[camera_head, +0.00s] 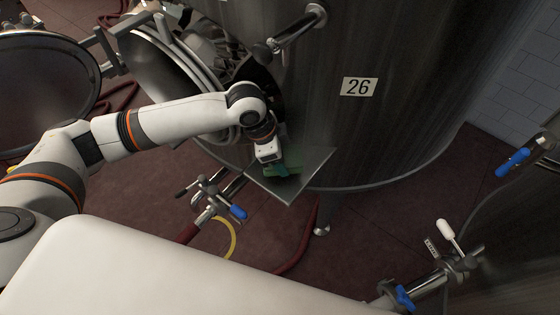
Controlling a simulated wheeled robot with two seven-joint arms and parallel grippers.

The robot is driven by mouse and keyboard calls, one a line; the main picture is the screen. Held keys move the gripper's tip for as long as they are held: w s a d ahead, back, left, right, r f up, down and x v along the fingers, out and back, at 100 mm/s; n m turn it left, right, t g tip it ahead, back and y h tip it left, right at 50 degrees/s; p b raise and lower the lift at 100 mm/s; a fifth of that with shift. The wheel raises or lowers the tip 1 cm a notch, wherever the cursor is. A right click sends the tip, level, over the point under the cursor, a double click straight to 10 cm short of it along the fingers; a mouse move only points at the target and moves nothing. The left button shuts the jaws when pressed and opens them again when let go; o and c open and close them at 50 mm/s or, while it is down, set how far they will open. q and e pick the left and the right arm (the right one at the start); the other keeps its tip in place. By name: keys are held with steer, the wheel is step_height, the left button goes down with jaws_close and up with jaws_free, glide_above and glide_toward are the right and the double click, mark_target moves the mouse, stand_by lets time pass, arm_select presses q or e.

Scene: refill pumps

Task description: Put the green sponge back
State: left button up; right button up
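The green sponge (293,170) is small and dark in the camera_head view, at the metal plate that juts from the front of the tank marked 26. My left gripper (277,171) points down over this plate, right at the sponge's left side. Its fingers are small and dark against the green, so I cannot tell whether they are open or shut on the sponge. I also cannot tell whether the sponge rests on the plate (312,172) or is slightly above it. My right gripper is not in view.
The large steel tank (400,120) stands behind the plate, with an open round hatch (165,75) at its left. Valves with blue handles (238,211) and hoses lie below the plate. Another valve (455,262) is at lower right. Red floor shows between.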

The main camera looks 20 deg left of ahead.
arm_select(q)
steer(key=shift+f, duration=1.55)
steer(key=o, duration=1)
steer(key=shift+o, duration=0.2)
steer(key=v, duration=1.2)
